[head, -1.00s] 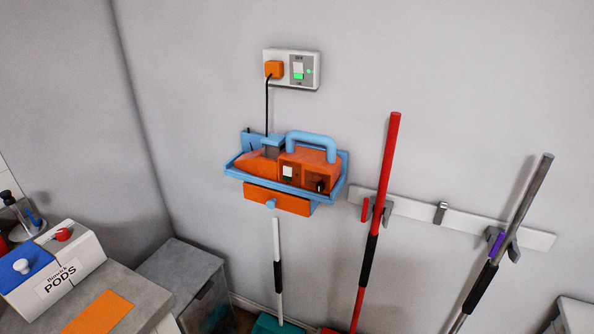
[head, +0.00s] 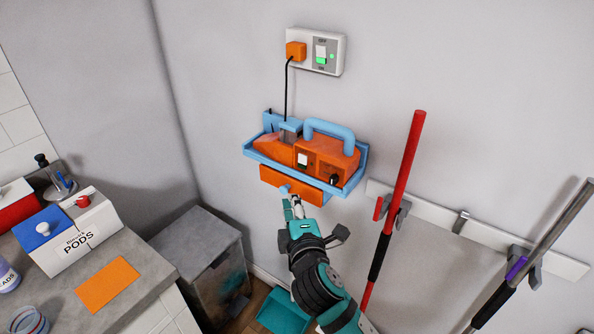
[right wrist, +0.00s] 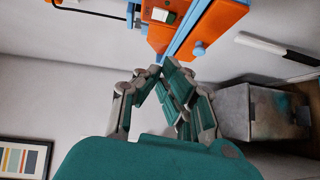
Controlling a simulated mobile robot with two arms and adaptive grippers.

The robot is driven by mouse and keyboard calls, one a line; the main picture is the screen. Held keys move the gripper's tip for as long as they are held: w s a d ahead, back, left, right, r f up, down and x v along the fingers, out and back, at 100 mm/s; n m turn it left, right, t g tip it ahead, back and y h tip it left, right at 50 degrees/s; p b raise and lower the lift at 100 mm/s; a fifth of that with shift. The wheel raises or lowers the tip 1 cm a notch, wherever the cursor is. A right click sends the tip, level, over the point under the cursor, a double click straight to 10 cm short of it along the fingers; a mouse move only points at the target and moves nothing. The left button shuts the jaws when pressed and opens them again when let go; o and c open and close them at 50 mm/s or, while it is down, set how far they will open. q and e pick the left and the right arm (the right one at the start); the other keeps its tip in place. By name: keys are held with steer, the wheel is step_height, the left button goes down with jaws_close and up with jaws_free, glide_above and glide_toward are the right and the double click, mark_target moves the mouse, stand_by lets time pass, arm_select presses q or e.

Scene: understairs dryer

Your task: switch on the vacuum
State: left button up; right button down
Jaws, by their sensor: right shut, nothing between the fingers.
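The vacuum (head: 328,158) is an orange unit with a blue handle, sitting in a blue wall holder (head: 262,160). Its white rocker switch (head: 302,160) is on the front face; the switch (right wrist: 165,16) also shows at the top of the right wrist view. A black cord runs up to an orange plug in the wall socket (head: 334,52), which has a green light on. My right gripper (head: 293,200) is shut and empty, just below the holder, near the orange drawer (head: 290,184) with its blue knob. In the right wrist view the fingertips (right wrist: 163,68) are together. My left gripper is not in view.
A red-handled broom (head: 404,170) and a grey-handled tool (head: 560,220) hang on a white wall rail to the right. A worktop with a pods box (head: 75,245) stands left. A grey bin (head: 205,255) is below. The wall around the holder is clear.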

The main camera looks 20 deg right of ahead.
steer(key=p, duration=0.2)
glide_toward(293, 160)
steer(key=w+a, duration=0.2)
steer(key=a, duration=0.1)
steer(key=w+d, duration=0.2)
steer(key=d, duration=0.1)
steer(key=shift+d+f+p, duration=0.1)
steer(key=shift+f+p, duration=0.1)
steer(key=shift+p, duration=0.15)
steer(key=shift+w+d+f+b, duration=0.2)
steer(key=shift+f+b, duration=0.15)
steer(key=shift+b, duration=0.7)
steer(key=shift+r+t, duration=0.25)
steer(key=shift+t, duration=0.05)
